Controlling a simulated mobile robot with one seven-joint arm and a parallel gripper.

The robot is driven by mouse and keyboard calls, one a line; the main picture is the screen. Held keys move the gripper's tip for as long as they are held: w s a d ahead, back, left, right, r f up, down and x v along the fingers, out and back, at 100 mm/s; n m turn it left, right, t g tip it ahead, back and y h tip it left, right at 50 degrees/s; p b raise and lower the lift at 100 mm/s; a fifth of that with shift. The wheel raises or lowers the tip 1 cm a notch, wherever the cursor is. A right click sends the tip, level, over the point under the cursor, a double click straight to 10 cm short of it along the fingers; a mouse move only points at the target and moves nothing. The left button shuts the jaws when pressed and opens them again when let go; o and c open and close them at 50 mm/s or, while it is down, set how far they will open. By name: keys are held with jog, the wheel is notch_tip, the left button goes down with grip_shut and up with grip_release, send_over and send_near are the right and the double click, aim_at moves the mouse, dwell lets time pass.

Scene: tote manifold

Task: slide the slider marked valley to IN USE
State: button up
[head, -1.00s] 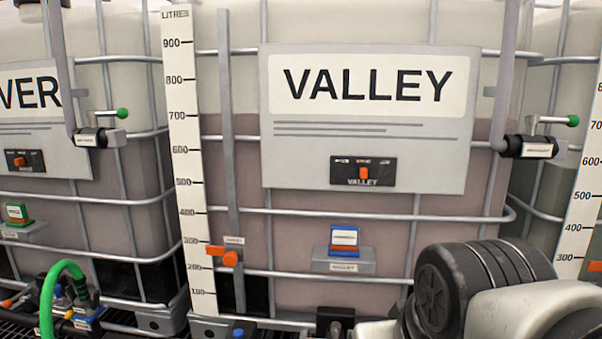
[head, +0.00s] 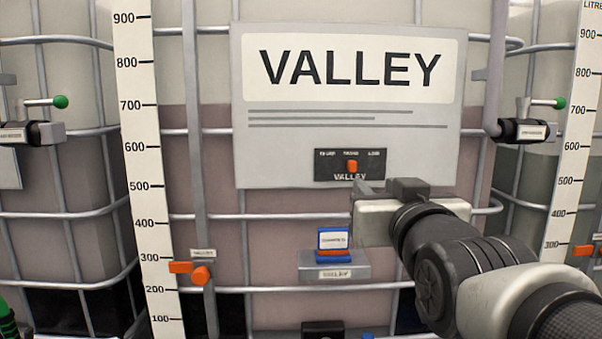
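The slider marked VALLEY has an orange knob (head: 352,166) on a small black panel (head: 325,172) at the bottom of the grey VALLEY sign (head: 420,150). Small white labels stand above its track; the left one seems to read IN USE, the others are hard to read. The knob is near the middle of the track, under the middle label. My gripper (head: 362,198) is just below and slightly right of the knob, apparently apart from it. Its fingers are seen side-on and partly hidden by its own body, so their opening is unclear.
A blue-and-white block (head: 333,242) sits on a grey holder (head: 335,268) below the panel. An orange pointer (head: 190,270) is on a grey rail beside the litre scale (head: 140,190). Cage bars cross the tank. A black valve with green handle (head: 525,130) is at right.

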aim_at(353, 163)
jog(key=w+p, duration=0.2)
jog(key=w, duration=1.5)
jog(key=shift+d+r, duration=0.1)
grip_shut()
